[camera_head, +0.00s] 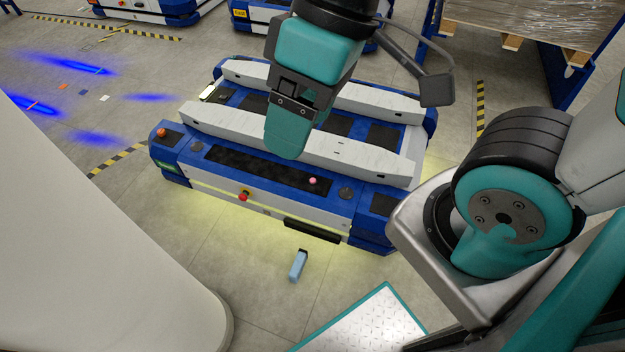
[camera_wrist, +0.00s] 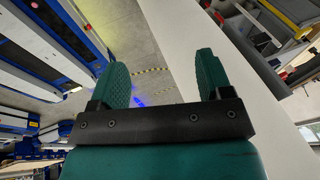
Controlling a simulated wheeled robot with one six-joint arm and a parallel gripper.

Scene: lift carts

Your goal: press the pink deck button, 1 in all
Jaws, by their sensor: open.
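The pink deck button (camera_head: 312,181) is a small round knob on the black strip along the near side of the blue and white lift cart (camera_head: 372,200). My gripper (camera_head: 287,140) shows in the head view over the cart, up and to the left of the button in the picture, and its fingers hide part of the deck. Its height above the deck is hard to tell. In the wrist view my gripper (camera_wrist: 160,72) has its two green fingers wide apart with nothing between them. I cannot make out the pink button in the wrist view.
A red knob (camera_head: 243,197) sits on the cart's near side, and an orange one (camera_head: 161,133) at its left corner. Two white rails run along the deck. A light-blue object (camera_head: 298,265) lies on the floor in front. More carts (camera_head: 150,10) stand behind.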

